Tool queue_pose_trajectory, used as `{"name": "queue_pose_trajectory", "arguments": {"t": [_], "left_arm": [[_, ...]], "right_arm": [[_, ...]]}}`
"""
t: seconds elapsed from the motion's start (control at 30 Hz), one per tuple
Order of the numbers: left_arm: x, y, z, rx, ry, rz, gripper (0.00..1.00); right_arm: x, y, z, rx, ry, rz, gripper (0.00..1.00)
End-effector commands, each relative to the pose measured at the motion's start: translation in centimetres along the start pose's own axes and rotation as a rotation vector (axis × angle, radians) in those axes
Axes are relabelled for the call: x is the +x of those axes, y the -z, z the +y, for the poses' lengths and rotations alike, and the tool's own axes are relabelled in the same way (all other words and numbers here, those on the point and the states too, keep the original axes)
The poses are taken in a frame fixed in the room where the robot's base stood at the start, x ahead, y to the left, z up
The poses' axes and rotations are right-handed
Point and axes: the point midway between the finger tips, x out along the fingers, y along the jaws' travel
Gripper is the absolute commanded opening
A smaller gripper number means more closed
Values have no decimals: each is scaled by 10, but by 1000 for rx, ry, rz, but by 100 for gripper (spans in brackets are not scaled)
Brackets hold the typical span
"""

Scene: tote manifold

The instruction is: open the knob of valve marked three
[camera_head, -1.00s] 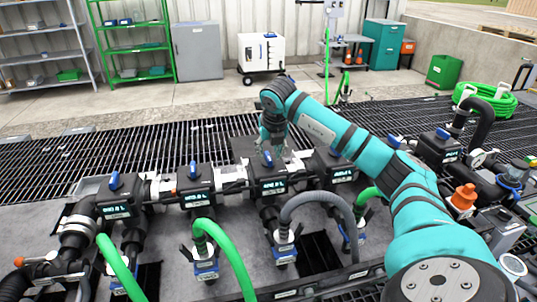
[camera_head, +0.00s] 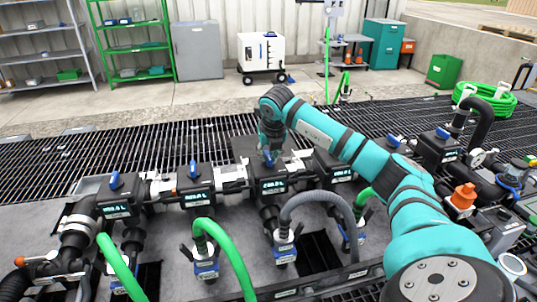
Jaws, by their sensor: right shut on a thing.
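A row of black valve boxes stands along the manifold, each with a small display and a blue knob on top. My right gripper (camera_head: 270,151) reaches down from above onto the third valve box from the left (camera_head: 269,186). It is shut on that box's blue knob (camera_head: 268,158), which the fingers partly hide. The number on the box is too small to read. Other blue knobs show on the first box (camera_head: 115,180) and the second box (camera_head: 193,169) from the left. My left gripper is not in view.
Green hoses (camera_head: 232,252) and a grey hose (camera_head: 318,199) arch up in front of the valve boxes. My right arm crosses over the boxes on the right. A dark grating (camera_head: 140,150) lies behind the manifold.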

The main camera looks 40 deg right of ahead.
Motion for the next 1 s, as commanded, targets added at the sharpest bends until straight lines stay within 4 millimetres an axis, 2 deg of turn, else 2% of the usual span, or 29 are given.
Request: {"name": "queue_pose_trajectory", "arguments": {"t": [0.27, 0.47, 1.0], "left_arm": [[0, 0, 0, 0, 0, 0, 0], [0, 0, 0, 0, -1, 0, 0], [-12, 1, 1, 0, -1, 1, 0]], "right_arm": [[1, 1, 0, -33, -13, 4, 0], [1, 1, -2, -128, -51, 4, 0], [0, 0, -3, -580, -243, 6, 0]]}}
